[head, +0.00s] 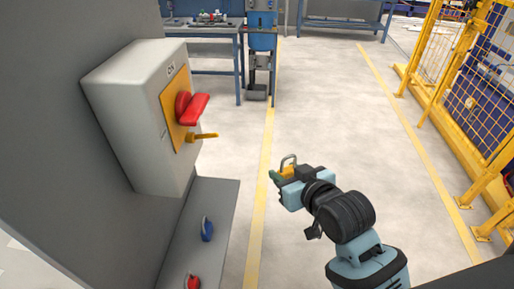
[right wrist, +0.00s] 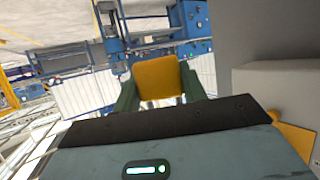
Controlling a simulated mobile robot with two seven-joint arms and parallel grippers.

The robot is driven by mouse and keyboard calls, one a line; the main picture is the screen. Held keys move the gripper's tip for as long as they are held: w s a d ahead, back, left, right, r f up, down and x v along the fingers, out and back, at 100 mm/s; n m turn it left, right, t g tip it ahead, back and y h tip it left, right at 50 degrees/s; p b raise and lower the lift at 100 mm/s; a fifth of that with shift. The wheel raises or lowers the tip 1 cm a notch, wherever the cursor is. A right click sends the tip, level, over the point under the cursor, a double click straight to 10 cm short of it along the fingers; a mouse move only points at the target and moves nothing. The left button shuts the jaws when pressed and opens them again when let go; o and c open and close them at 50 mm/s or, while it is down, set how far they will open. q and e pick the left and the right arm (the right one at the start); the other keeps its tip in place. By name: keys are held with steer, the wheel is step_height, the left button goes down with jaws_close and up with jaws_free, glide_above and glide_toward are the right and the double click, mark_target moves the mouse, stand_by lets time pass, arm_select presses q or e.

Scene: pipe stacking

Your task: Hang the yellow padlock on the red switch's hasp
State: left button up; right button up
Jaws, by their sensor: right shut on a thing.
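The yellow padlock (head: 287,172) is held in my right gripper (head: 282,178), with its metal shackle pointing up. In the right wrist view the padlock's yellow body (right wrist: 160,80) sits between the two green fingers. The red switch (head: 191,106) is on a yellow plate on the front of a grey box (head: 140,110) at the left. The yellow hasp (head: 204,136) sticks out to the right below the red handle. The padlock is apart from the hasp, to its right and lower in the picture. My left gripper is not in view.
A grey shelf (head: 228,215) below the box holds a blue padlock (head: 207,229) and a red padlock (head: 193,282). A blue workbench (head: 205,58) stands behind. Yellow fencing (head: 480,90) runs along the right. The floor between is clear.

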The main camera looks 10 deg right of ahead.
steer(key=a+r+n+g+y+b, duration=0.1)
steer(key=a+r+n+g+y, duration=0.6)
steer(key=a+n+y, duration=0.3)
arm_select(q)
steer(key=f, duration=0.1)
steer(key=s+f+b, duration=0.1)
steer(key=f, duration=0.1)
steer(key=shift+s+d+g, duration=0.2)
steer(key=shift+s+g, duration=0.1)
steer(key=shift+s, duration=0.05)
arm_select(e)
steer(key=d+r+g, duration=0.1)
steer(key=s+d+r+n+g, duration=0.1)
steer(key=d, duration=0.1)
steer(key=shift+r+n, duration=0.15)
steer(key=shift+n, duration=0.15)
steer(key=shift+w+a, duration=0.1)
glide_toward(191, 156)
steer(key=shift+x, duration=2.6)
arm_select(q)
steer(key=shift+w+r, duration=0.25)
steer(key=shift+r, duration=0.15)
arm_select(e)
steer(key=shift+w+a, duration=0.3)
steer(key=shift+a, duration=0.35)
steer(key=shift+f, duration=0.35)
